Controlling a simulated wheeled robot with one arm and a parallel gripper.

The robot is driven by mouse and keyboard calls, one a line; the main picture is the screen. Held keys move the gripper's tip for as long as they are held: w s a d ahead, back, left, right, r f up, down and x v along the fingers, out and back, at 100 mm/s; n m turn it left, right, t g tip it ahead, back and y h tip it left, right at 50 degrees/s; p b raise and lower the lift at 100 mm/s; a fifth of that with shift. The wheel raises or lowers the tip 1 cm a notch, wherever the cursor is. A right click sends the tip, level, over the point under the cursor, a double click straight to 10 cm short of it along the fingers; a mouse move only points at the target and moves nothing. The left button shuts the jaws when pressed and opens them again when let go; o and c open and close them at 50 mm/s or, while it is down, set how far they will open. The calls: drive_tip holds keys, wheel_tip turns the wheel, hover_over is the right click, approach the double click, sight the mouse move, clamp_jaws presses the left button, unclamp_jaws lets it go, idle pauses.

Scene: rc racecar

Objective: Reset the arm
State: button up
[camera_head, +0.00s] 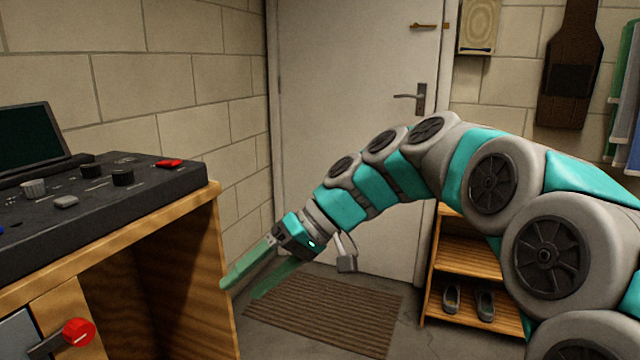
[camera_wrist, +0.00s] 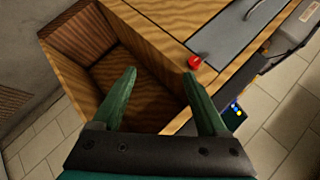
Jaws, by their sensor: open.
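My arm (camera_head: 360,205) reaches in from the right of the head view and bends down to the left. My gripper (camera_head: 248,276) is at its end, beside the right end of the wooden desk (camera_head: 130,235). In the wrist view my gripper (camera_wrist: 160,88) has its two green fingers well apart, with nothing between them. The desk's open wooden compartment (camera_wrist: 105,75) lies beyond the fingertips. The right fingertip appears close to a red knob (camera_wrist: 194,62) in that view; I cannot tell whether they touch.
A dark control panel (camera_head: 95,205) with a screen stands on the desk. A closed door (camera_head: 350,110) is behind my arm, with a brown mat (camera_head: 325,310) before it. A wooden shoe rack (camera_head: 465,265) stands right of the door.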

drive_tip(key=s+d+f+m+h, duration=0.4)
drive_tip(key=s+d+f, duration=0.5)
drive_tip(key=s+d, duration=0.3)
drive_tip(key=s+d+f+m+h, duration=0.4)
drive_tip(key=s+d+f+h, duration=0.1)
drive_tip(key=s+d+f, duration=0.5)
drive_tip(key=s+d, duration=0.2)
drive_tip(key=d, duration=0.1)
drive_tip(key=shift+d+t+h, duration=0.2)
drive_tip(key=shift+t+h, duration=0.1)
drive_tip(key=shift+h, duration=0.1)
drive_tip(key=shift+s, duration=0.1)
